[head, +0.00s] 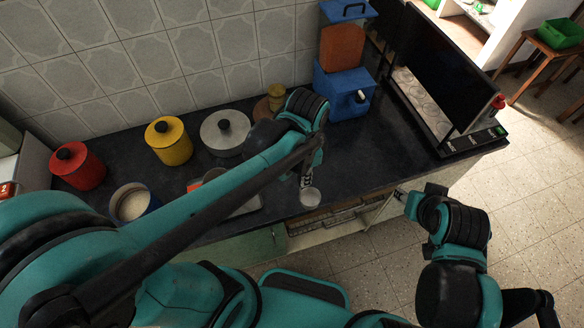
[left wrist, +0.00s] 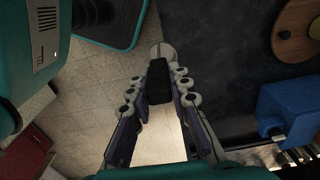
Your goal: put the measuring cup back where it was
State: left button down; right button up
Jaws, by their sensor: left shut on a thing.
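The measuring cup (head: 310,197) is a small round metal cup, held over the counter's front edge, beside the open drawer (head: 345,217). My left gripper (head: 307,178) is shut on its handle. In the left wrist view the black handle (left wrist: 159,82) sits between the fingers of that gripper (left wrist: 158,92), with part of the pale cup (left wrist: 162,53) beyond. My right gripper (head: 402,196) is near the right end of the drawer; whether its fingers are closed or touch the drawer is too small to tell. My left arm hides part of the counter.
On the dark counter (head: 375,165) stand red (head: 78,168) and yellow (head: 168,141) canisters, a lidded steel pot (head: 225,133), an open pot (head: 131,204) and a blue dispenser (head: 343,92). A black appliance (head: 435,75) fills the right end. Tiled floor (head: 530,215) lies in front.

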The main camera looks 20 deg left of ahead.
pick_arm(q)
jog(key=w+a+f+b, duration=0.3)
jog(key=w+a+f, duration=0.4)
jog(key=f, duration=0.3)
jog(key=shift+s, duration=0.1)
jog(key=shift+f+b, duration=0.25)
jog(key=shift+b, duration=0.1)
jog(key=c, duration=1.4)
grip_release()
jog(key=shift+r, duration=0.1)
jog(key=shift+r, duration=0.1)
